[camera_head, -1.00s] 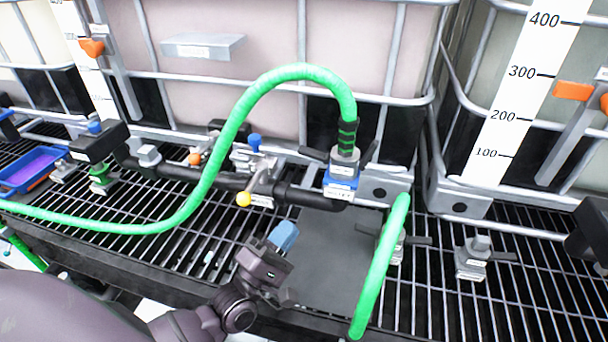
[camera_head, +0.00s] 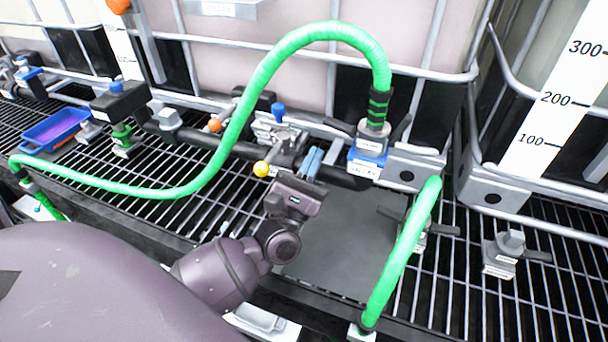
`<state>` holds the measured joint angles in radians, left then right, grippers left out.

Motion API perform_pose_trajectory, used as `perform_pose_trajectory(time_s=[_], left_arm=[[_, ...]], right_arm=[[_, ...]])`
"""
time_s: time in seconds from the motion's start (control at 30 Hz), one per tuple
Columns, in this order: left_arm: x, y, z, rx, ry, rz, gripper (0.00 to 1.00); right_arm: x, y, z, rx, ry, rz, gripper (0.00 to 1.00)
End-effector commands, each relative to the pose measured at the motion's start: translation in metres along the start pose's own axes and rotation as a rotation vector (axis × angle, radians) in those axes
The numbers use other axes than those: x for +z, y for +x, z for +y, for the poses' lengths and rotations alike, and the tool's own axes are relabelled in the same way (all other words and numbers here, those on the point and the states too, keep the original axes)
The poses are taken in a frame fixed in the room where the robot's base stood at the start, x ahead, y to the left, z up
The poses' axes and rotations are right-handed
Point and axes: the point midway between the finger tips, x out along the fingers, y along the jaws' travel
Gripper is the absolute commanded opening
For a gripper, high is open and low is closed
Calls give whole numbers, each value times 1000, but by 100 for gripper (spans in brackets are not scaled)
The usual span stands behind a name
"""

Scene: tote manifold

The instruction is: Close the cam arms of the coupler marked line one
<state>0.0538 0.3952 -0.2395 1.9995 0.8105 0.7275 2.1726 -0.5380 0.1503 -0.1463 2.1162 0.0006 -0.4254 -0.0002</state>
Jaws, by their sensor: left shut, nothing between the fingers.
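A grey coupler (camera_head: 374,136) sits on a blue labelled block (camera_head: 366,162) at the right end of the black manifold pipe, with the green hose coming down into its top. Its label is too small to read, so I cannot tell whether it says line one. Its dark left cam arm (camera_head: 340,126) and right cam arm (camera_head: 402,127) stick out to the sides. My left gripper (camera_head: 312,160) is shut and empty, its blue fingertips just left of the coupler, in front of the pipe and apart from the coupler. My right gripper is not in view.
The green hose (camera_head: 262,85) arches over the pipe. A yellow-knobbed valve handle (camera_head: 262,169) stands close left of my gripper. Another green hose (camera_head: 402,255) and a spare grey coupler (camera_head: 508,250) are at the right. A dark flat plate (camera_head: 345,240) covers part of the grating.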

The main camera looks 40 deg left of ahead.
Motion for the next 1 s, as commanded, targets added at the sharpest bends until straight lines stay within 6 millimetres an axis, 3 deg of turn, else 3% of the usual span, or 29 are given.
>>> perform_pose_trajectory(time_s=[0.1,0.3,1.0], left_arm=[[2,19,0,1,1,-3,0],[0,36,0,-1,2,0,0],[5,44,3,-66,66,-2,0]], right_arm=[[4,-3,0,1,1,-10,37],[4,-5,0,1,2,-11,37],[-12,-6,0,1,1,17,37]])
